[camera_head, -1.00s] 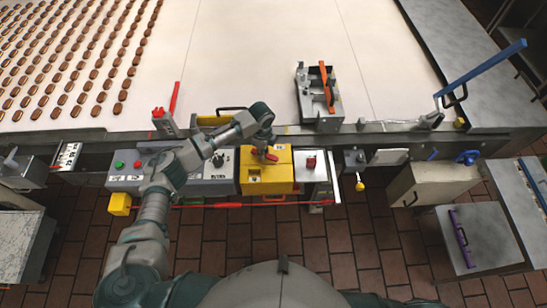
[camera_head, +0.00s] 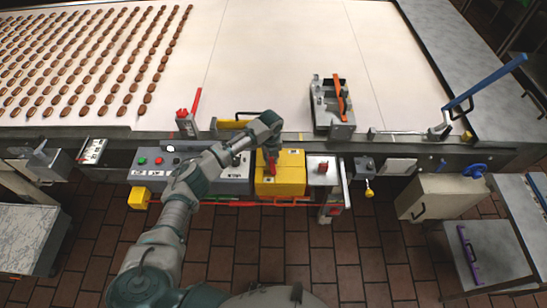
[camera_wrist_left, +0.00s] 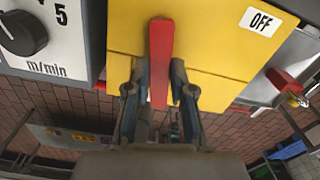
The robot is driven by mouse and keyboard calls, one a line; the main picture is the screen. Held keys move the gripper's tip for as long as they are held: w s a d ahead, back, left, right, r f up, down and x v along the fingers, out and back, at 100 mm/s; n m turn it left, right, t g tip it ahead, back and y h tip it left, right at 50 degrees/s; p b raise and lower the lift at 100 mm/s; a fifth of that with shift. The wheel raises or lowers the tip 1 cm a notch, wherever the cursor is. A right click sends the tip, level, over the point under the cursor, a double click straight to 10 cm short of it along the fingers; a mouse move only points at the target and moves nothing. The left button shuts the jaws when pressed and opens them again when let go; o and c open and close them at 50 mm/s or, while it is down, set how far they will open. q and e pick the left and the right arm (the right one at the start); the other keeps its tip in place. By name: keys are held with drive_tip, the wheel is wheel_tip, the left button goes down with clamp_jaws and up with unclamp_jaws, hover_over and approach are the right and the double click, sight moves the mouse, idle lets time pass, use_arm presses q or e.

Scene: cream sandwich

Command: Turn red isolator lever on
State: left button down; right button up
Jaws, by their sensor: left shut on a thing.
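The yellow isolator box (camera_head: 291,184) sits on the front edge of the machine, and its red lever (camera_head: 272,166) is on top. In the left wrist view the red lever (camera_wrist_left: 160,45) runs straight up and down the picture, across the yellow face (camera_wrist_left: 122,38). A white OFF label (camera_wrist_left: 261,21) is to the right of the lever. My left gripper (camera_head: 270,150) is at the lever. Its two fingers (camera_wrist_left: 158,82) are on either side of the lever, shut on it. No ON label shows. My right gripper is out of view.
A grey control panel (camera_head: 152,168) with buttons stands left of the yellow box. A red switch (camera_head: 323,167) is on the panel to the right. A red upright lever (camera_head: 195,101) and a metal bracket (camera_head: 330,118) stand behind on the belt edge.

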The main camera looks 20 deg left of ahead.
use_arm(q)
drive_tip(key=shift+s+a+m, duration=0.15)
drive_tip(key=shift+a+m, duration=0.1)
drive_tip(key=shift+m, duration=0.85)
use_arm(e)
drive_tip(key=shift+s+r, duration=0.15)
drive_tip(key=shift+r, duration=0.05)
use_arm(q)
drive_tip(key=shift+a+m, duration=0.1)
drive_tip(key=shift+m, duration=0.2)
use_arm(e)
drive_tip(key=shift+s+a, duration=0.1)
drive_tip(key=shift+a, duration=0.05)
use_arm(q)
drive_tip(key=c, duration=1)
unclamp_jaws()
drive_tip(key=shift+s, duration=0.1)
wheel_tip(320, 180, up, 12)
